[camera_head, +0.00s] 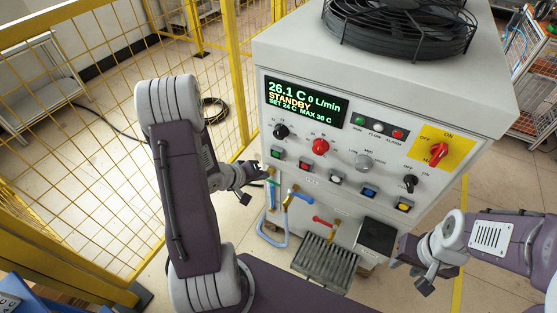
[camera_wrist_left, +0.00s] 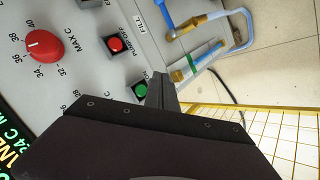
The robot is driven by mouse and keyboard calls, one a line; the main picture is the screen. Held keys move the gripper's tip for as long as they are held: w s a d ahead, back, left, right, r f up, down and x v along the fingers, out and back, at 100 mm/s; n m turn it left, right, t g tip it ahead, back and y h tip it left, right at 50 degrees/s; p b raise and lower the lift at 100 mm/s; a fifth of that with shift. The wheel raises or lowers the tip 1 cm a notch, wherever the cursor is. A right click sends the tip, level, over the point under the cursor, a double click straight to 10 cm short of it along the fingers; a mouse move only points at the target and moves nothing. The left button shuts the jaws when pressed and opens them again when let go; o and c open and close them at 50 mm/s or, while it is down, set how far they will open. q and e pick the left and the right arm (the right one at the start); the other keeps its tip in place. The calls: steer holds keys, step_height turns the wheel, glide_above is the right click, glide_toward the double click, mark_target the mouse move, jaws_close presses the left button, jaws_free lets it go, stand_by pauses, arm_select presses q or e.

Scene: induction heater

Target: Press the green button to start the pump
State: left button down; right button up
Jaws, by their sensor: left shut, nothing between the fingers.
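The green button (camera_head: 277,153) is at the left end of a row of square buttons on the white machine's panel. It also shows in the left wrist view (camera_wrist_left: 140,90), labelled as a pump button, with the red pump-off button (camera_wrist_left: 117,45) beside it. My left gripper (camera_head: 260,174) is shut and empty, just below the green button in the head view. In the left wrist view its fingertips (camera_wrist_left: 161,76) are close beside the button; I cannot tell whether they touch. My right gripper (camera_head: 412,272) is low at the right, away from the buttons. Its jaws are unclear.
The display (camera_head: 303,102) reads 26.1 C, 0 L/min and STANDBY. Knobs, including a red one (camera_head: 320,146), sit above the buttons. Blue hoses with valves (camera_head: 298,192) project below the green button. A yellow mesh fence (camera_head: 100,115) stands at the left.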

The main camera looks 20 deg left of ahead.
mark_target(277, 153)
arm_select(q)
steer(key=shift+s+a+f+n+y, duration=0.15)
steer(key=shift+s+a+f+n, duration=0.1)
steer(key=shift+a+f, duration=0.25)
steer(key=shift+s+a+f+n+y, duration=0.15)
steer(key=shift+s+a+f, duration=0.05)
steer(key=shift+a+f, duration=0.3)
steer(key=shift+r, duration=0.1)
steer(key=w, duration=0.8)
steer(key=shift+w+d+p, duration=0.35)
steer(key=shift+p, duration=0.1)
